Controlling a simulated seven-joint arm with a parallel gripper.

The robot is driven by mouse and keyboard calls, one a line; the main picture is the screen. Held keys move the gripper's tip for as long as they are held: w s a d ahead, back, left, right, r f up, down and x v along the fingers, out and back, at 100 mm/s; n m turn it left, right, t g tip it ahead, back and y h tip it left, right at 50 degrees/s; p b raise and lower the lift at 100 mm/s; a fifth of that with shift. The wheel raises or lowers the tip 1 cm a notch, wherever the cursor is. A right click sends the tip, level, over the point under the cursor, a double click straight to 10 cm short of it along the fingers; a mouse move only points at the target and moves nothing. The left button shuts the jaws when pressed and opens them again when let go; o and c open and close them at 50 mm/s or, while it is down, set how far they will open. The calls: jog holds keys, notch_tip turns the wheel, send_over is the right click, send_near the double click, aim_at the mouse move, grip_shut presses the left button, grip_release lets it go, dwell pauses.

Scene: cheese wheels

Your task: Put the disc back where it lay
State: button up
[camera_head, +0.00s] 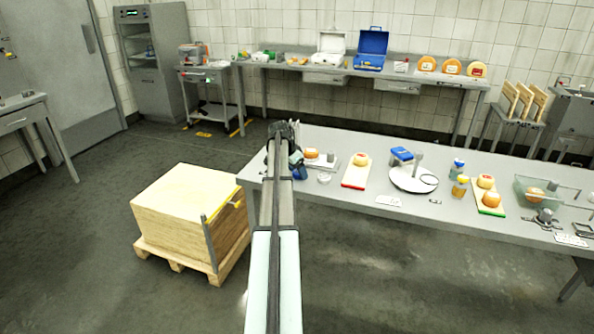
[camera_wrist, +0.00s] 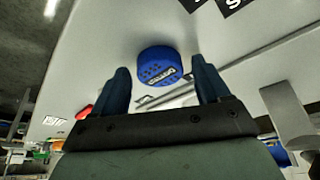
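A blue disc (camera_wrist: 160,67) with pale lettering on its side and small dark holes rests on the pale table surface in the wrist view. My gripper (camera_wrist: 163,82) is open. Its two dark blue fingers stand on either side of the disc's outline, with a gap visible on both sides. The disc seems to lie just beyond the fingertips. In the head view my gripper (camera_head: 298,172) is over the left end of the near table. I cannot tell the disc apart from the blue fingers there.
On the near table (camera_head: 340,203) are a white bowl (camera_head: 324,178), a cheese board (camera_head: 356,171), a round white plate (camera_head: 413,180) and a blue box (camera_head: 402,154). Jars stand further right. A wooden crate (camera_head: 187,205) on a pallet stands left of the table.

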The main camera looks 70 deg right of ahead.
jog(key=v, duration=1.2)
jog(key=shift+r, duration=0.1)
dwell(0.5)
